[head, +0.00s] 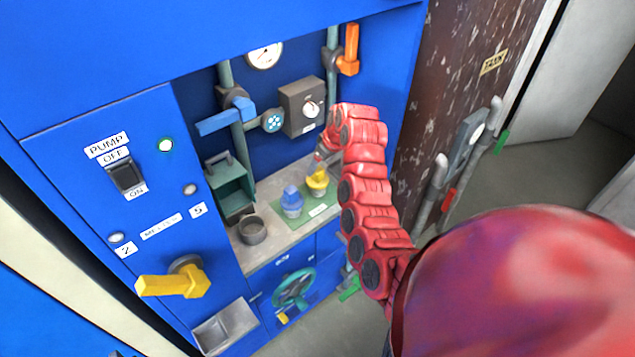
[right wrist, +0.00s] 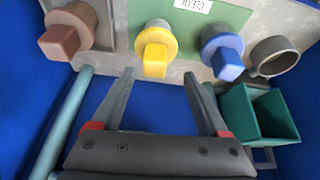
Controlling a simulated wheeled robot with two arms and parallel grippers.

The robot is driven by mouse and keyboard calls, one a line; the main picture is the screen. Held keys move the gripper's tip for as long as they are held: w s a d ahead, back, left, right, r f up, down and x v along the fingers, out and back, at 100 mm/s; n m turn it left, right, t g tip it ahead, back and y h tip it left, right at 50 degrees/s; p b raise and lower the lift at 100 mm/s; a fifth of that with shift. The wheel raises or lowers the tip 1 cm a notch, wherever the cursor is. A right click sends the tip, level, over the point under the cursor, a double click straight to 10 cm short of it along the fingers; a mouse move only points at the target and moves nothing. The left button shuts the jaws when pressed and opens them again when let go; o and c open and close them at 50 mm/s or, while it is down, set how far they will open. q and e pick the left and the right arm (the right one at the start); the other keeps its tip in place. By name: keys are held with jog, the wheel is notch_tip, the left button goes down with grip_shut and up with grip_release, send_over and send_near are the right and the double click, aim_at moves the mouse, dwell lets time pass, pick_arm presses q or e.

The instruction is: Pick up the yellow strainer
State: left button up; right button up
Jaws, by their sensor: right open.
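The yellow strainer (head: 317,184) stands on a green mat (head: 302,219) on the grey shelf inside the blue panel's recess. In the right wrist view the yellow strainer (right wrist: 156,48) shows its square yellow knob on a grey round body. My right gripper (head: 321,162) is at the strainer's knob in the head view. In the right wrist view my right gripper (right wrist: 159,78) is open and empty, with the knob in line with the gap between its fingertips. Contact cannot be told. My left gripper is not in view.
A blue strainer (head: 291,203) stands beside the yellow one; a brown-knobbed one (right wrist: 66,36) is on its other side. A grey cup (head: 253,232) and a green box (head: 230,187) are further left. Valves and a grey switch box (head: 302,105) are on the wall behind.

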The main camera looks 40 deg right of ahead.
aim_at(318, 169)
jog(key=shift+w+d+f+p, duration=0.15)
jog(key=shift+w+f+p, duration=0.25)
jog(key=shift+f, duration=0.3)
jog(key=shift+w+d+f+p, duration=0.1)
jog(key=shift+w+f+p, duration=0.25)
jog(key=shift+f, duration=0.35)
jog(key=shift+x, duration=1.05)
grip_shut()
